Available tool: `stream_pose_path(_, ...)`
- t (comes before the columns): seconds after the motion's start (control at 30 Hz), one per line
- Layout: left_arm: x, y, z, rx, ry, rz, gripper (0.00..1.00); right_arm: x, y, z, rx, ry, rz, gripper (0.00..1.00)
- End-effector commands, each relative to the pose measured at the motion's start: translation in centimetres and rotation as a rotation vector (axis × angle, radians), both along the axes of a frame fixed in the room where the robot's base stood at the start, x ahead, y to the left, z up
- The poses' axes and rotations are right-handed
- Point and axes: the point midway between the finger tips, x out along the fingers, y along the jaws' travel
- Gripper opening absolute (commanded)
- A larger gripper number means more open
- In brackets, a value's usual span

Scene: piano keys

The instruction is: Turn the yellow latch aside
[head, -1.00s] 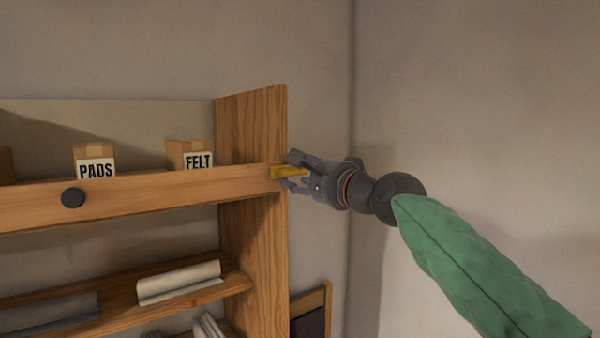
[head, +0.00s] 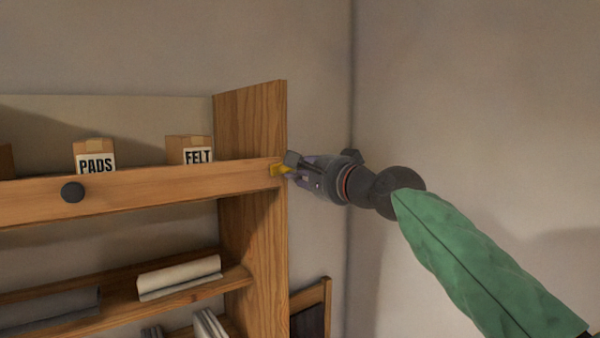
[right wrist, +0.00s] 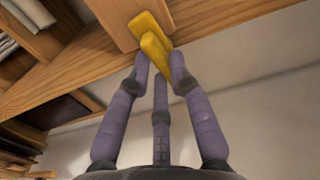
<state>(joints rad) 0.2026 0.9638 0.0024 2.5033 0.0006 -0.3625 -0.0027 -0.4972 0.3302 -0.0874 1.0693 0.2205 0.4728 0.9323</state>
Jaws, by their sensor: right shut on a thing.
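The yellow latch (head: 278,169) sits at the right end of the wooden rail, against the shelf's side panel. My right gripper (head: 291,168) reaches it from the right and is shut on it; its dark fingers cover part of the latch in the head view. In the right wrist view the latch (right wrist: 150,35) shows as a yellow plate with a raised lever, and the purple fingertips (right wrist: 160,65) close around the lever's near end. My left gripper is not in view.
The wooden rail (head: 130,190) with a dark round knob (head: 73,192) runs across the shelf. Behind it stand boxes marked PADS (head: 95,157) and FELT (head: 190,150). Lower shelves hold a pale roll (head: 180,277).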

Motion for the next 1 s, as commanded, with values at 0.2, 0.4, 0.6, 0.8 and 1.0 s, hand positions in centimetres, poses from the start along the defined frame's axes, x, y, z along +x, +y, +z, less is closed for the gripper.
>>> stream_pose_path(0.2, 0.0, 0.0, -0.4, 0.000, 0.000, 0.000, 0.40, 0.1, -0.1, -0.1, -0.148, -0.108, 0.000, 0.00)
stream_pose_path(0.4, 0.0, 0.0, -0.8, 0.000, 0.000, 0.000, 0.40, 0.2, -0.1, -0.1, -0.303, -0.219, 0.000, 0.00)
stream_pose_path(0.6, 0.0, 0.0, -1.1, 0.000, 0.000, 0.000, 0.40, 0.2, -0.1, -0.1, -0.457, -0.331, 0.000, 0.00)
stream_pose_path(0.8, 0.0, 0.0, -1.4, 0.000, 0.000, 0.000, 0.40, 0.2, -0.2, 0.1, -0.610, -0.443, 0.000, 0.00)
stream_pose_path(1.0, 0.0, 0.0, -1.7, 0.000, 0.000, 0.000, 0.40, 0.2, -0.2, 0.1, -0.764, -0.555, 0.000, 0.00)
